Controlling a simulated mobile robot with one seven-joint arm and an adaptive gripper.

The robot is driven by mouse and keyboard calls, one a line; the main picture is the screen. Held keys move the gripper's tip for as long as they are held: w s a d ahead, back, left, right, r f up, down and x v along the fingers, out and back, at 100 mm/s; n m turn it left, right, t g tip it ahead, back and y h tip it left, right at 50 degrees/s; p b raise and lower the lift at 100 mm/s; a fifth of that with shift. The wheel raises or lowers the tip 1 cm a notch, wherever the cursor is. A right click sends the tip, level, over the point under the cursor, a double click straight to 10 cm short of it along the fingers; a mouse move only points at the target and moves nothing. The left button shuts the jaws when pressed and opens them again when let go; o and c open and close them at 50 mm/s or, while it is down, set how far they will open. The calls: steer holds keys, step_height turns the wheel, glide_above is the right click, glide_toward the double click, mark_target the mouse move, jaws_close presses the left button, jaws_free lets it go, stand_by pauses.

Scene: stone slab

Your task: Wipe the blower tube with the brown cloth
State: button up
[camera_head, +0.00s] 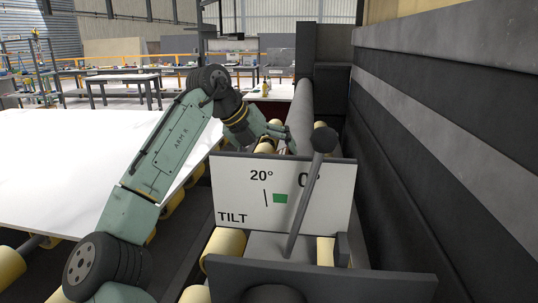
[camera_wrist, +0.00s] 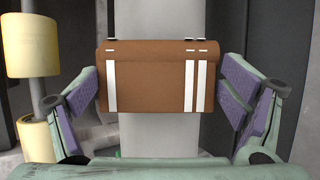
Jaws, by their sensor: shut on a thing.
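The brown cloth (camera_wrist: 150,80) has white stripes and shows in the wrist view between the two purple-padded fingers of my gripper (camera_wrist: 160,92). My gripper is shut on the cloth, with a finger at each side edge. Behind the cloth runs the grey blower tube (camera_wrist: 155,22), which passes above and below it. I cannot tell whether the cloth touches the tube. In the head view the tube (camera_head: 301,105) runs away from me, and my gripper (camera_head: 288,138) is at its left side behind the tilt sign. The cloth is hidden there.
A white sign reading "TILT" and "20°" (camera_head: 240,185) and a dark lever with a round knob (camera_head: 322,140) stand in front of my gripper. A large white slab (camera_head: 90,160) lies on yellow rollers (camera_head: 222,246) at left. A dark wall (camera_head: 450,130) closes off the right.

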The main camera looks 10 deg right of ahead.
steer(key=shift+s+d+f, duration=0.15)
steer(key=shift+s+f, duration=0.05)
steer(key=shift+f, duration=0.2)
steer(key=shift+s+a+r+b, duration=0.1)
steer(key=shift+s+a+b, duration=0.3)
steer(key=shift+s, duration=0.5)
steer(key=shift+s+a+b, duration=0.35)
steer(key=shift+s, duration=0.5)
steer(key=shift+d+p, duration=0.1)
steer(key=shift+p, duration=0.25)
steer(key=shift+w+d+p, duration=0.25)
steer(key=shift+w+p, duration=0.25)
steer(key=shift+w+d+p, duration=0.2)
steer(key=shift+w+p, duration=0.25)
steer(key=shift+p, duration=0.05)
steer(key=shift+w+d+f+b, duration=0.15)
steer(key=shift+w+f+b, duration=0.1)
steer(key=shift+w+b, duration=0.05)
steer(key=shift+w+d, duration=0.2)
steer(key=shift+w, duration=0.3)
steer(key=shift+c, duration=0.5)
steer(key=shift+f, duration=0.1)
